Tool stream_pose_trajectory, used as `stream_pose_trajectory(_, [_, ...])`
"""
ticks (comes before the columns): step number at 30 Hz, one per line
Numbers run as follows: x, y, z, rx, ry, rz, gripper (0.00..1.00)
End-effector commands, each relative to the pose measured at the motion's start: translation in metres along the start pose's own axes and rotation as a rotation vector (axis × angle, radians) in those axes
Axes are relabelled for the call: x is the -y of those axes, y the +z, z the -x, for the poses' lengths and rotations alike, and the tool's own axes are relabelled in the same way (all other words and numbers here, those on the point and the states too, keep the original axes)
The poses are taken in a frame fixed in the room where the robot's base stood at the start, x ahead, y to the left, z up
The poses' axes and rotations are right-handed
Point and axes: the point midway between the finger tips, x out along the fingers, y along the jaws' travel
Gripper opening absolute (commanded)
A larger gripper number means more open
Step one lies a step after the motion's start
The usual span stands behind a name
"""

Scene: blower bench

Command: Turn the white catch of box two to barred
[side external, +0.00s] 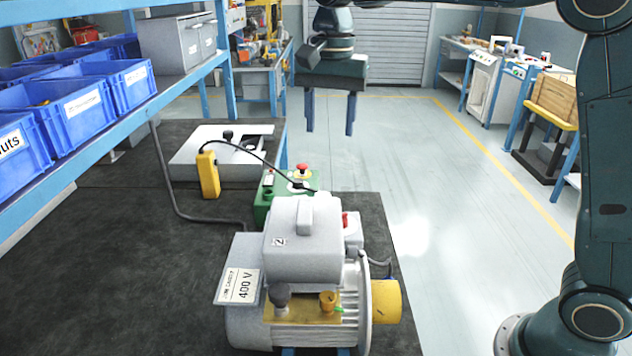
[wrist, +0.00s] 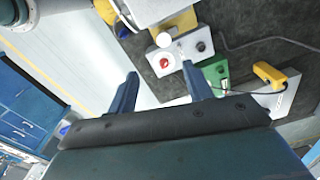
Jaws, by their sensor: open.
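A grey motor (side external: 250,310) stands at the bench's near end, with a grey housing (side external: 325,248) on top. The housing bears a small tag (side external: 279,241) that seems to read 2, and a pale raised bar (side external: 305,215). I cannot tell whether this bar is the white catch, or its setting. In the wrist view a pale control box (wrist: 158,68) carries a red button (wrist: 165,62), a dark knob (wrist: 201,46) and a white round piece (wrist: 164,40). My gripper (side external: 330,128) is open and empty, raised beyond the motor, apart from everything.
A green control box (side external: 262,210) with a red button stands behind the motor. Shelves with blue bins (side external: 70,110) line the left. The bench's left part is clear.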

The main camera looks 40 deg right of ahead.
Motion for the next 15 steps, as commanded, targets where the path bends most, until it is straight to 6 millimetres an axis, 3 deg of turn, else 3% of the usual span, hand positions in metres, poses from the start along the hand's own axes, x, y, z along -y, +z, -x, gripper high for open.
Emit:
stream_pose_trajectory(4, [0.0101,-0.0019,-0.0048,0.008,0.017,-0.038,0.51])
stream_pose_trajectory(15, [0.0114,-0.0023,-0.0087,0.009,0.020,-0.046,0.51])
